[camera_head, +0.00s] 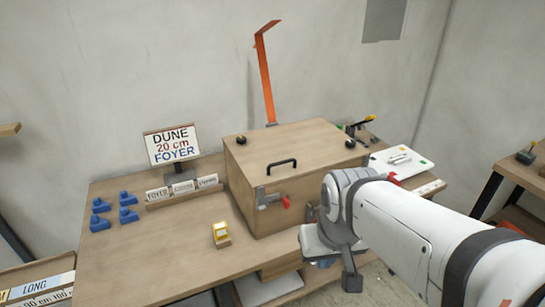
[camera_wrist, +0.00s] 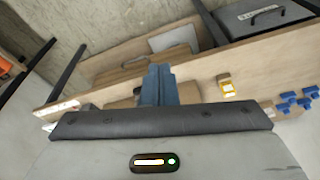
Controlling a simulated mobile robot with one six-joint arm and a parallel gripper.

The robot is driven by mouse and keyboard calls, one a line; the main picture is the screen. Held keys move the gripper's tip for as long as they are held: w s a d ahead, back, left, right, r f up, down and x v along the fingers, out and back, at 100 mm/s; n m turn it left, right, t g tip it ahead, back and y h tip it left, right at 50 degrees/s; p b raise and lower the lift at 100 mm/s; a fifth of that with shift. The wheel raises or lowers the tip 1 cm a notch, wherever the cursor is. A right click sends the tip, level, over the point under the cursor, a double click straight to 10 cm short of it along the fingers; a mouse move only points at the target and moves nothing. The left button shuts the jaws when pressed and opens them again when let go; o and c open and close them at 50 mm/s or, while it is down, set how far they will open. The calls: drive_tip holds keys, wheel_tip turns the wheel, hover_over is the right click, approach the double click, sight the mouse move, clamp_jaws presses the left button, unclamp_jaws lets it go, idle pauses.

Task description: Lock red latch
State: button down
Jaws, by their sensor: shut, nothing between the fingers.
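A red latch (camera_head: 286,202) shows on the front of a wooden box (camera_head: 310,205). It is the red end of a grey metal fitting (camera_head: 267,197) near the box's left front corner. Its exact setting is too small to tell. The lid is down, with a black handle (camera_head: 282,163) on top. My gripper (camera_head: 352,282) hangs to the right of the latch, in front of the table, apart from it. In the wrist view my gripper's blue-grey fingers (camera_wrist: 160,84) are together and empty. I cannot make out the red latch in the wrist view.
A yellow block (camera_head: 221,234) and several blue pieces (camera_head: 122,216) stand on the table (camera_head: 150,265). A sign (camera_head: 172,146) stands behind them. An orange strip (camera_head: 265,80) rises behind the box. A white board (camera_head: 402,160) lies right of the box.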

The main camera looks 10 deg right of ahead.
drive_tip(key=shift+w, duration=0.15)
drive_tip(key=shift+d+r, duration=0.1)
drive_tip(key=w+f+m+g+y+b, duration=0.2)
drive_tip(key=w+f+m+y+b, duration=0.1)
drive_tip(key=w+f+y+b, duration=0.8)
drive_tip(key=w+d+f+m+t+y+b, duration=0.2)
drive_tip(key=w+d+t, duration=0.5)
drive_tip(key=w+d, duration=0.6)
drive_tip(key=d+y+b, duration=0.1)
drive_tip(key=y, duration=0.1)
drive_tip(key=shift+d+m+t+y, duration=0.3)
drive_tip(key=shift+d+t+y, duration=0.1)
